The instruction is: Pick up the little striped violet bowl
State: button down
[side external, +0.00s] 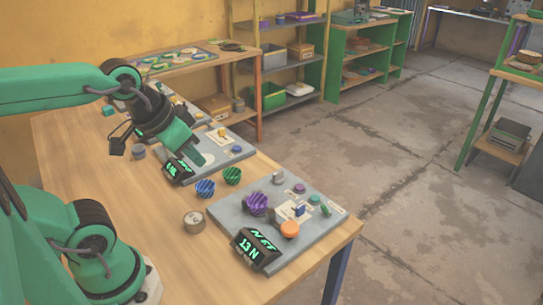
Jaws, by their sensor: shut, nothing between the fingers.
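The little striped violet bowl (257,203) sits on the left part of the near grey plate (306,243), behind that plate's display. It looks upright, but its inside is too small to make out. My gripper (200,159) is shut and empty above the far grey plate, up and to the left of the violet bowl and clearly apart from it. A striped blue bowl (205,188) and a striped green bowl (232,176) stand on the wooden table between the two plates.
The near display (256,249) reads 13 N. An orange button (289,229), a purple knob (299,188) and other small parts share its plate. A grey-brown round can (194,222) stands left of it. The far plate (238,157) has its own display (178,169).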

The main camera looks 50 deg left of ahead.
jog(key=c, duration=1.5)
grip_release()
jog(key=shift+c, duration=0.2)
jog(key=shift+w, duration=0.1)
jog(key=w+f+n+g, duration=0.1)
jog(key=w+f+n, duration=0.4)
jog(key=n, duration=0.6)
jog(key=w+f+n+g, duration=0.1)
jog(key=w+f+n, duration=0.4)
jog(key=f+n, duration=0.4)
jog(key=shift+w+n+g, duration=0.3)
jog(key=shift+w+n, duration=0.1)
jog(key=shift+n, duration=0.8)
jog(key=shift+f, duration=0.2)
jog(key=shift+x, duration=1.2)
jog(key=shift+f, duration=0.15)
